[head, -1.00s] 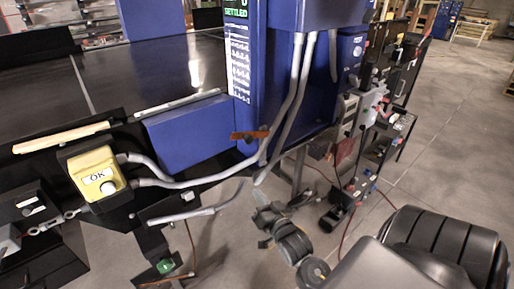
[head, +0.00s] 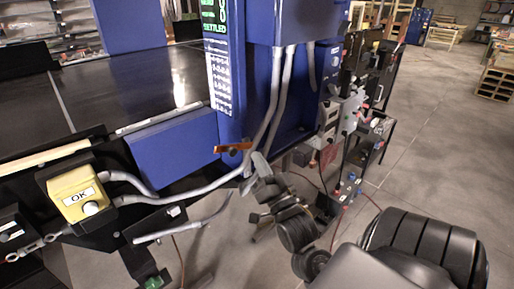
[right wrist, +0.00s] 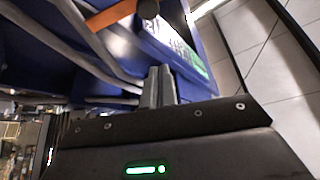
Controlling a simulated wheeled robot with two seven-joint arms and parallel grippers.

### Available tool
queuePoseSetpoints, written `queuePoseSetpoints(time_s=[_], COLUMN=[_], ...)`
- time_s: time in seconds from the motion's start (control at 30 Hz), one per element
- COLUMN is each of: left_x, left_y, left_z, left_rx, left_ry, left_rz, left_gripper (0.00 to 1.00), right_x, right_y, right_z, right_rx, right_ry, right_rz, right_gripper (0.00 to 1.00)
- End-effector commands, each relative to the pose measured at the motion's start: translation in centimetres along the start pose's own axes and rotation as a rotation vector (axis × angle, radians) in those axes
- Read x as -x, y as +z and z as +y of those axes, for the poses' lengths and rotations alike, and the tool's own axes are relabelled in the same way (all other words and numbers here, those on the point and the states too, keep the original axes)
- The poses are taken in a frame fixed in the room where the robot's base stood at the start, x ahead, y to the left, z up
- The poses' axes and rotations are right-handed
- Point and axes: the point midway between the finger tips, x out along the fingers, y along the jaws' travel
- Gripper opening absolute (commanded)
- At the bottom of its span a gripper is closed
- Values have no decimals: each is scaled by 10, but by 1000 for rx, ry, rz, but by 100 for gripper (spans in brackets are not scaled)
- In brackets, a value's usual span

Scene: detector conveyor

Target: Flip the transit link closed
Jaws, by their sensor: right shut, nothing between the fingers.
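The transit link looks to be the orange bar (head: 232,148) low on the blue upright housing, lying roughly level in the head view. In the right wrist view the orange bar (right wrist: 110,15) shows at the top, with a dark round knob (right wrist: 148,9) at its end. My right gripper (head: 258,160) is just right of and slightly below the bar in the head view. Its fingers (right wrist: 159,85) are shut and empty, apart from the bar in the wrist view. Whether they touch any nearby cable is unclear. My left gripper is not in view.
Grey cables (head: 190,192) run close to my right gripper, along the blue housing (head: 255,85) and to the yellow OK button box (head: 77,193). A dark conveyor (head: 125,85) lies behind. Equipment racks (head: 350,125) stand to the right; open floor lies beyond.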

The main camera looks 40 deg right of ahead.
Motion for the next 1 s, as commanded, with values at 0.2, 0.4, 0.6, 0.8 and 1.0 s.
queuePoseSetpoints(time_s=[0.2, 0.4, 0.6, 0.8, 1.0], left_x=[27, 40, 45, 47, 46], left_y=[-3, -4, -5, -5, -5], left_z=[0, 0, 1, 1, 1], left_rx=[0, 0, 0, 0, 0], left_ry=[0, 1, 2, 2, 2], left_rz=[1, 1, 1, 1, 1], left_gripper=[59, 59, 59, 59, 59], right_x=[-50, -75, -65, -62, -62], right_y=[-5, 6, 29, 38, 38], right_z=[-3, 0, 0, 0, 0], right_rx=[1, -2, -1, -1, -1], right_ry=[-1, 4, 2, 1, 0], right_rz=[2, -4, -3, -1, 0], right_gripper=[0, 0, 0, 0, 0])
